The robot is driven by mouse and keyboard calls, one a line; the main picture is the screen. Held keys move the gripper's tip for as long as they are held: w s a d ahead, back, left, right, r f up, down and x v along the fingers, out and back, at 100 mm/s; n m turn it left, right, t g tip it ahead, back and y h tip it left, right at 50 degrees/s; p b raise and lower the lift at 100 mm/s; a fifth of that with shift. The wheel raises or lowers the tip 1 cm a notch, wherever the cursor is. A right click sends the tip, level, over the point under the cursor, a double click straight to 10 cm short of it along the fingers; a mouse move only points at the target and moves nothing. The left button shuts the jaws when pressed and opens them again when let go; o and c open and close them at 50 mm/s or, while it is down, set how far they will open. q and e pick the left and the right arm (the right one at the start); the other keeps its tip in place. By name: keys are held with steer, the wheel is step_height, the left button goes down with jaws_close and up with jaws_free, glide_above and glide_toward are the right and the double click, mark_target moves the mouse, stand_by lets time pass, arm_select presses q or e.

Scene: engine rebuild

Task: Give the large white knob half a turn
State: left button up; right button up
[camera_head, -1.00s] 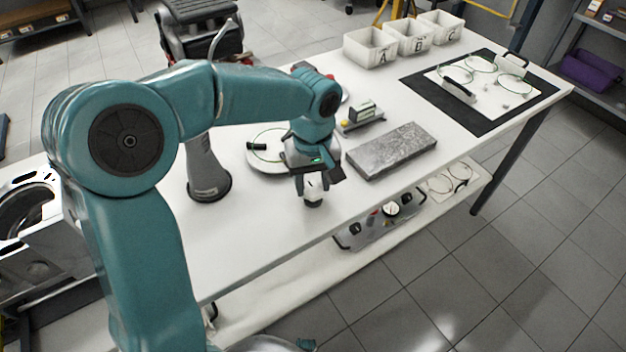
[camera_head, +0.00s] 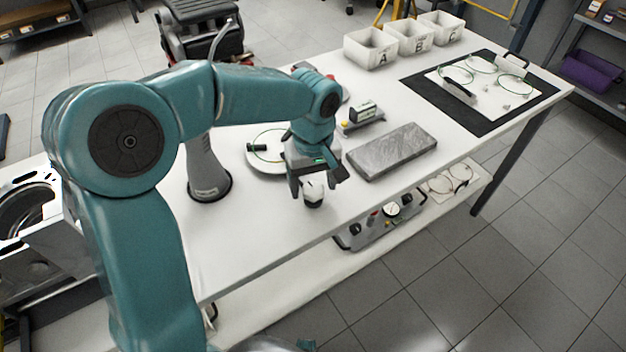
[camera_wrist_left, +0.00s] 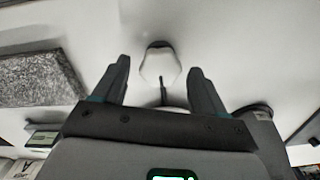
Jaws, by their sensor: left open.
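The large white knob (camera_head: 314,187) stands near the front edge of the white table, on a dark base. It also shows in the left wrist view (camera_wrist_left: 160,66), where a thin dark mark lies beside it on the palm side. My left gripper (camera_head: 318,184) is open, with its dark fingers on two sides of the knob. In the left wrist view the knob appears between the fingertips, with a gap on each side. I cannot tell how far the tips are above the table. My right gripper is not in view.
A white round plate (camera_head: 262,165) with a green cable lies behind the gripper. A grey block (camera_head: 392,151) lies to its right. A grey post-like stand (camera_head: 207,172) is to the left. White bins (camera_head: 370,48) stand at the back. The table's front strip is clear.

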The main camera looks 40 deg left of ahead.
mark_target(313, 188)
arm_select(q)
steer(key=shift+r, duration=0.1)
step_height(313, 188, up, 16)
steer(key=p, duration=0.3)
steer(key=shift+p, duration=0.3)
